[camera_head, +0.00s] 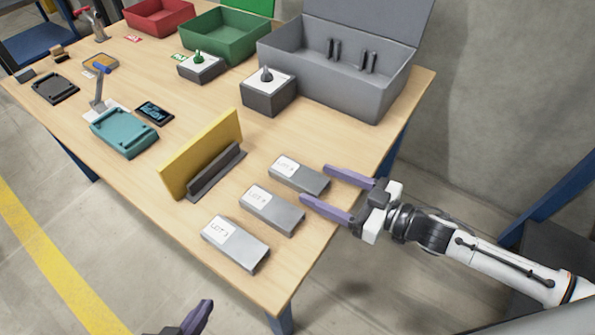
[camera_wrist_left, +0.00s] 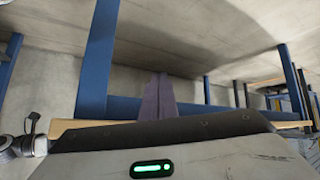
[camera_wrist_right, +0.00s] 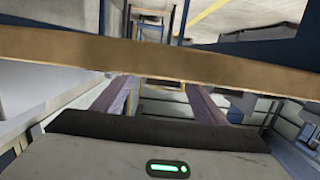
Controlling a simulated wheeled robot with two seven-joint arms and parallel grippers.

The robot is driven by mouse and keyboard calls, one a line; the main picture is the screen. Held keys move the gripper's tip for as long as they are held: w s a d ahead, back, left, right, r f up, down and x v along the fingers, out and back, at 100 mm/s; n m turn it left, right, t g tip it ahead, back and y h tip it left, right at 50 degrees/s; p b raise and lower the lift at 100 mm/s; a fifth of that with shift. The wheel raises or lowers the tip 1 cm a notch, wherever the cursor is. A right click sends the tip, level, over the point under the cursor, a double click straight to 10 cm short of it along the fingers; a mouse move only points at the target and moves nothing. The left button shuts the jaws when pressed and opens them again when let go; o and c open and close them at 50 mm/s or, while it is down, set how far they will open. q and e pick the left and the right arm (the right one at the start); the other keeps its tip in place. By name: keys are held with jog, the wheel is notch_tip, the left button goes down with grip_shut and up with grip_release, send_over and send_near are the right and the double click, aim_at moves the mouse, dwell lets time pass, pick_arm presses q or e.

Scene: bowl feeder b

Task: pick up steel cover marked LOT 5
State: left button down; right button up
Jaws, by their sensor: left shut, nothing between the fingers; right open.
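Three grey steel covers lie flat in a row near the table's right edge, each with a white LOT label: the far cover (camera_head: 311,182), the middle cover (camera_head: 284,216) and the near cover (camera_head: 248,254). The label digits are too small to read surely, so I cannot tell which is LOT 5. My right gripper (camera_head: 314,184) is open and empty, its fingertips pointing at the right end of the far cover; I see no contact. It also shows in the right wrist view (camera_wrist_right: 161,92). My left gripper (camera_head: 206,306) is shut and empty, in front of the table, also in the left wrist view (camera_wrist_left: 157,82).
A yellow panel (camera_head: 200,150) stands upright left of the covers, with a dark bar beside it. A grey open box (camera_head: 350,90) and a switch box (camera_head: 268,98) stand behind. A teal part (camera_head: 124,133) lies left. The table edge (camera_wrist_right: 160,58) crosses before my right gripper.

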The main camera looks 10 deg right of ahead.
aim_at(299, 173)
jog(key=shift+w+a+f, duration=0.1)
jog(key=shift+w+a, duration=0.25)
jog(key=x, duration=0.3)
jog(key=b+x, duration=0.1)
jog(key=x, duration=0.1)
jog(key=shift+s+a+r, duration=0.15)
jog(key=shift+r, duration=0.15)
jog(key=shift+w+a, duration=0.25)
pick_arm(q)
jog(key=shift+w+d, duration=0.1)
jog(key=shift+d, duration=0.05)
